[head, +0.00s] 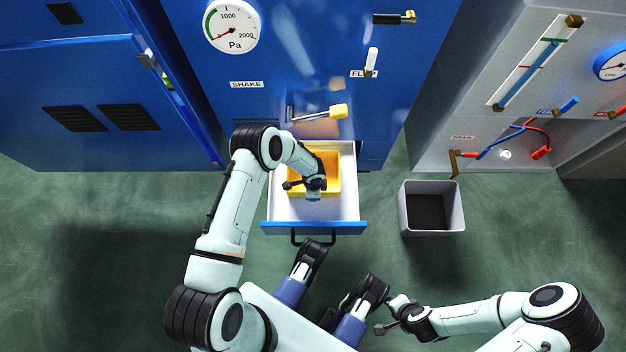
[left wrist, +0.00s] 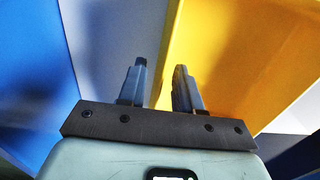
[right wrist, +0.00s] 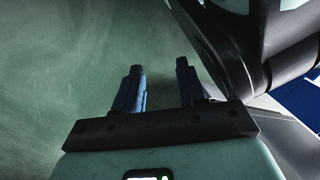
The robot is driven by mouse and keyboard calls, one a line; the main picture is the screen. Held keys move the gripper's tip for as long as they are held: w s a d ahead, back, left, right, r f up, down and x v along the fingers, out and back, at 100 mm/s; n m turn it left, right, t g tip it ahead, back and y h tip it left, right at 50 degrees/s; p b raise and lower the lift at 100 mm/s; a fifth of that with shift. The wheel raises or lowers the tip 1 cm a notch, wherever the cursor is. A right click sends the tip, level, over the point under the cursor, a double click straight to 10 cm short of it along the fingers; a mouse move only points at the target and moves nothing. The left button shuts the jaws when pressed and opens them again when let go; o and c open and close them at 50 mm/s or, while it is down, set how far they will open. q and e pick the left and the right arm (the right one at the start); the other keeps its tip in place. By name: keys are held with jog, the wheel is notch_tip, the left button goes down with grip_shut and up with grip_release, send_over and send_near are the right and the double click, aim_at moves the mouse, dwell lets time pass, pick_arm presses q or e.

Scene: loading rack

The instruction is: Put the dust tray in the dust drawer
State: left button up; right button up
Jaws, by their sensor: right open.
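The yellow dust tray (head: 334,160) sits inside the pulled-out white drawer with a blue front (head: 340,229). My left gripper (head: 313,196) is over the tray's front side, inside the drawer, and hides part of it. In the left wrist view the yellow tray wall (left wrist: 230,50) fills the right side. The left fingers (left wrist: 160,85) stand apart with a gap between them, and an edge of the tray shows between them. Whether either finger touches the tray I cannot tell. My right gripper (right wrist: 160,90) is open and empty above the green floor, low in the head view (head: 385,314).
A grey bin (head: 432,183) stands on the floor right of the drawer. A yellow-ended handle (head: 338,111) sticks out above the drawer. A grey cabinet (head: 440,110) stands to the right. The floor between bin and right arm is clear.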

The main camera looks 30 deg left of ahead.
pick_arm(q)
jog(key=shift+r, duration=0.35)
notch_tip(320, 180, up, 11)
jog(key=p, duration=0.4)
jog(key=s+d+n+h, duration=0.1)
jog(key=s+d+n, duration=0.1)
jog(key=s, duration=0.1)
jog(key=s+d+n+h, duration=0.1)
jog(key=s+d+n, duration=0.2)
jog(key=s+d+n+h, duration=0.2)
jog(key=s+d+n, duration=0.1)
jog(key=shift+s+f+t, duration=0.1)
jog(key=shift+s+t, duration=0.15)
jog(key=shift+t, duration=0.05)
jog(key=s+a+r+n+t+y, duration=0.1)
jog(key=s+a+n+t, duration=0.1)
jog(key=s+n, duration=0.4)
jog(key=n, duration=0.2)
jog(key=shift+s+a+n+y, duration=0.25)
jog(key=shift+a+n+y, duration=0.05)
jog(key=shift+a+y, duration=0.1)
pick_arm(e)
jog(key=w+a+r+t, duration=0.1)
jog(key=w+r+t, duration=0.1)
jog(key=w+r, duration=0.2)
notch_tip(320, 180, up, 2)
jog(key=shift+w+a, duration=0.25)
jog(key=shift+w, duration=0.15)
